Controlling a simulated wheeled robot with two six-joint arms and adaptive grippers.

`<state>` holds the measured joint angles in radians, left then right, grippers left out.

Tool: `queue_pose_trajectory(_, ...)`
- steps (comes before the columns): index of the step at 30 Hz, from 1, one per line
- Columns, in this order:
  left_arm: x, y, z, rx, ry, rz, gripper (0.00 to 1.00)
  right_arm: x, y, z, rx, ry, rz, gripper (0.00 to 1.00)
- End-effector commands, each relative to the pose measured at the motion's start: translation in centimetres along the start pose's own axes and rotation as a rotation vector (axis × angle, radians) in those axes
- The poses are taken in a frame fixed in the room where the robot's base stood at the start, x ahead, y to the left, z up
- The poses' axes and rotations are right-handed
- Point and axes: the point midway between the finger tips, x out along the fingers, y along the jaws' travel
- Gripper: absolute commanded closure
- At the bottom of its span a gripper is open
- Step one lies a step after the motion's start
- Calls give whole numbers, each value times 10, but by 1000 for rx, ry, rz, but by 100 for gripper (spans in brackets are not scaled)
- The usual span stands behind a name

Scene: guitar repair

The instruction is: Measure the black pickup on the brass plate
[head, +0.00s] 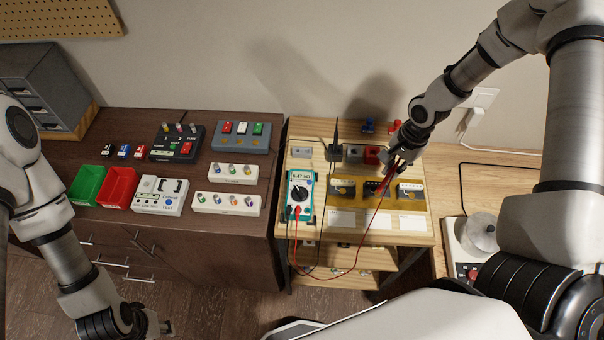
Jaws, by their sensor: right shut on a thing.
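The black pickup (374,189) sits on the brass plate (358,196), between a cream pickup (342,189) and a white one (409,190). My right gripper (392,166) is shut just above and right of the black pickup. It appears to hold the red probe, whose red lead (372,222) runs down from it; the tip is too small to tell if it touches. The teal multimeter (300,196) lies left of the plate with its display lit, seemingly reading 6.47 kΩ. A black probe (336,135) stands upright behind. My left gripper (166,328) is low at the bottom, away from the bench.
The dark cabinet (255,180) at left carries a green bin (87,185), a red bin (118,187), a tester (160,196) and switch boxes. A silver-lidded device (476,235) stands at right.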

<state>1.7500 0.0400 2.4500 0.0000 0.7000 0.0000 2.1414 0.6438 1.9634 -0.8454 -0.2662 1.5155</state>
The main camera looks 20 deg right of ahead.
Motion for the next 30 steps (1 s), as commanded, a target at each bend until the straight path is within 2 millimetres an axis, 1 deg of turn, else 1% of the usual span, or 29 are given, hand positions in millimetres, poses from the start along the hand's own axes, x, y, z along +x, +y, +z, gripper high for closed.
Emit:
queue_pose_trajectory(7,0,0,0,0,0,0,62,0,0,0,0,0,0,100)
queue_pose_trajectory(10,0,0,0,0,0,0,62,-4,0,1,0,-1,-1,100)
queue_pose_trajectory(24,0,0,0,0,0,0,62,-53,-3,8,1,0,-3,100)
queue_pose_trajectory(27,0,0,0,0,0,0,62,-59,-3,9,0,0,-1,100)
queue_pose_trajectory(30,0,0,0,0,0,0,62,-60,-3,10,0,0,0,100)
